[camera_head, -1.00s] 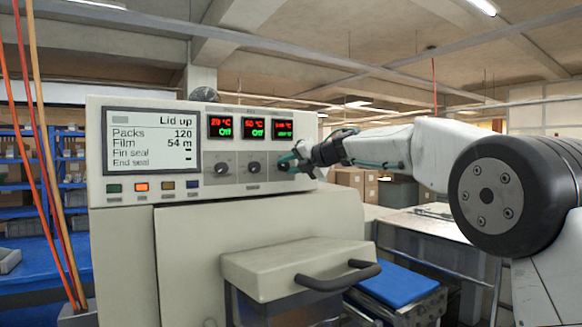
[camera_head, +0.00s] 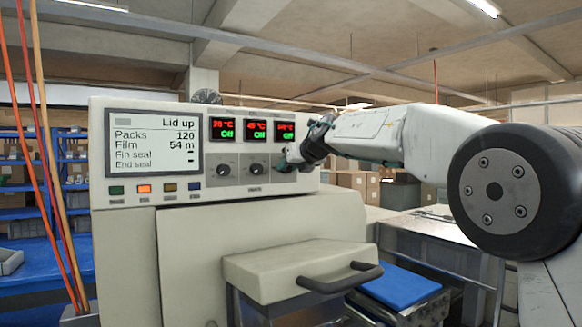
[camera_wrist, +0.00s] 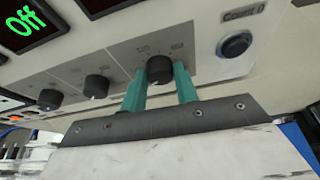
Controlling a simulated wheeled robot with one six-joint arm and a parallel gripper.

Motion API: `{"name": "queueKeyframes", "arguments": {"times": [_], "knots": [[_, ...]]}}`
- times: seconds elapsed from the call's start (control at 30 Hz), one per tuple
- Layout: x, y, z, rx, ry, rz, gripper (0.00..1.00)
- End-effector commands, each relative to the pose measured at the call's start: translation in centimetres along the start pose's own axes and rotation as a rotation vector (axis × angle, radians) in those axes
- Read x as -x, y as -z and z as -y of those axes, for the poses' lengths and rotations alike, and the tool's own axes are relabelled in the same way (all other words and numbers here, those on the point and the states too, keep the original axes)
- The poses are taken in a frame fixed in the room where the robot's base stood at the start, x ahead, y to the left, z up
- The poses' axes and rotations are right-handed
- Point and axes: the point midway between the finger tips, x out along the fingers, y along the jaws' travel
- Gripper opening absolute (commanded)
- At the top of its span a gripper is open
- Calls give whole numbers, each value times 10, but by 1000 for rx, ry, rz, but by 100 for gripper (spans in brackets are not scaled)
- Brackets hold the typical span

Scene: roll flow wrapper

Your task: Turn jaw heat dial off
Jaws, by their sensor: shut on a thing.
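The machine panel (camera_head: 305,180) carries a row of three dark dials under three small displays. The rightmost dial (camera_wrist: 159,70) is between the two green fingers of my gripper (camera_wrist: 160,82) in the wrist view, and the fingers are shut on it. In the head view my gripper (camera_head: 287,160) covers this dial. The right display (camera_head: 285,131) above it shows a red temperature and green text that appears to read Off. The other two dials, the left (camera_head: 223,170) and the middle (camera_head: 256,168), are free.
The main screen (camera_head: 153,144) reads Lid up. Small coloured buttons sit below it. A round dark button (camera_wrist: 235,45) is right of the held dial. A box with a dark handle (camera_head: 340,277) juts out below the panel. A blue pad (camera_head: 402,287) lies lower right.

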Motion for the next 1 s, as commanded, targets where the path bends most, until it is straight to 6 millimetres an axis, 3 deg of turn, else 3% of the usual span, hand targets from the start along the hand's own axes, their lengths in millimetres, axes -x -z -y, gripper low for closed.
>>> {"name": "queueKeyframes", "arguments": {"times": [0.73, 0.77, 0.8, 1.0], "knots": [[-2, 4, 0, 76, 31, -8, 7], [-2, 4, 0, 76, 31, -8, 38], [-2, 4, 0, 76, 31, -7, 49], [-1, 2, 0, 76, 31, -4, 51]]}}
